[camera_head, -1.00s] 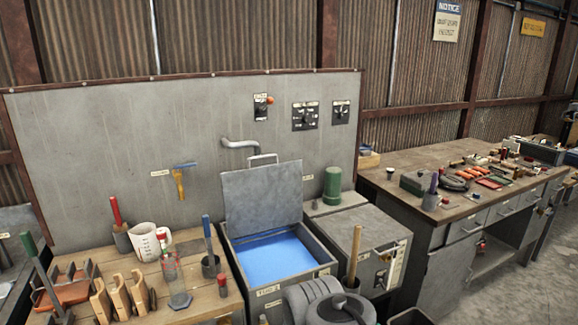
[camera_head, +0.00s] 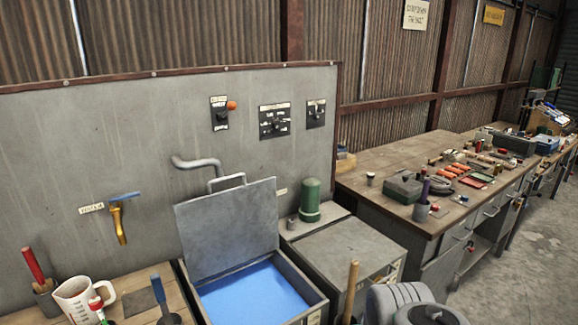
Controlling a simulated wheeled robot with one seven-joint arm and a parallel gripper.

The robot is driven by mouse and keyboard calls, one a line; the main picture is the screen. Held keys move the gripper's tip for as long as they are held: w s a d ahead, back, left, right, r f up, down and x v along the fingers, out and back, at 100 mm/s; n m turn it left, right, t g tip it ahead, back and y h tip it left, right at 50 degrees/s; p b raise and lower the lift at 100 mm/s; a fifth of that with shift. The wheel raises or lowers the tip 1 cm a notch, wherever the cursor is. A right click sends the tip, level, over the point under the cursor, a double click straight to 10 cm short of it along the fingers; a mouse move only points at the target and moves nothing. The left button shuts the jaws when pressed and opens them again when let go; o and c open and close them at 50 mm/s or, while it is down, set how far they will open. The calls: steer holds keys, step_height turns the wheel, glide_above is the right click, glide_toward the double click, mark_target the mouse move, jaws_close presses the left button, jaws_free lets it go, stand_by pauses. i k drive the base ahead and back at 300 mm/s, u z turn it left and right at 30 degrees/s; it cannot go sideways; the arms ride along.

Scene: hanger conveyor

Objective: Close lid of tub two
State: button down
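A grey metal tub (camera_head: 316,297) stands low in the middle of the picture with blue liquid (camera_head: 254,295) inside. Its label read like "TUB 2" earlier but is mostly cut off now. Its flat grey lid (camera_head: 228,228) is raised, leaning back toward the panel, with a handle (camera_head: 227,180) at its upper edge. My gripper's fingers do not show. A grey rounded part at the bottom right looks like my arm, apart from the lid.
A closed grey cabinet (camera_head: 345,250) with a green cylinder (camera_head: 311,200) stands right of the tub. A wooden handle (camera_head: 351,290) rises in front of it. A wooden bench with a measuring jug (camera_head: 77,298) is at left. A pipe (camera_head: 193,162) and switches are on the panel (camera_head: 95,150).

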mark_target(219, 232)
steer(key=u, duration=0.3)
steer(key=i, duration=0.95)
steer(key=u, duration=0.75)
